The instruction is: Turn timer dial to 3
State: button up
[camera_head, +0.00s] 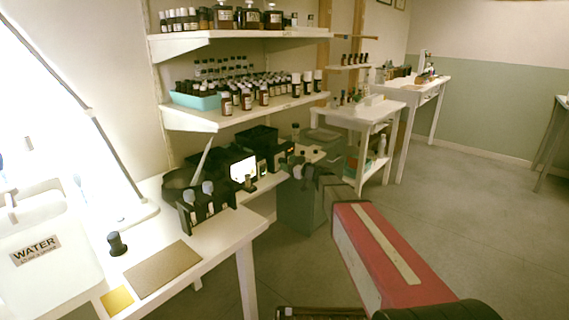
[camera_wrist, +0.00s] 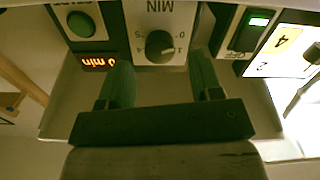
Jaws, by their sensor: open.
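The timer dial (camera_wrist: 159,46) is a dark round knob on a pale panel marked MIN, seen upside down in the wrist view. Small scale numbers surround it; its exact setting is hard to read. An orange display (camera_wrist: 98,62) beside it reads 0 min, and a green button (camera_wrist: 80,24) sits above that display. My gripper (camera_wrist: 161,62) is open, with one finger on each side of the dial and visible gaps between fingers and knob. In the head view my gripper (camera_head: 303,168) is at the equipment on the bench, and the dial cannot be made out there.
Small bottles in a black rack (camera_head: 208,203) stand on the bench. Bottle-filled shelves (camera_head: 240,118) hang above. Floor to the right is clear.

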jog(key=shift+x, duration=1.4)
jog(key=c, duration=0.9)
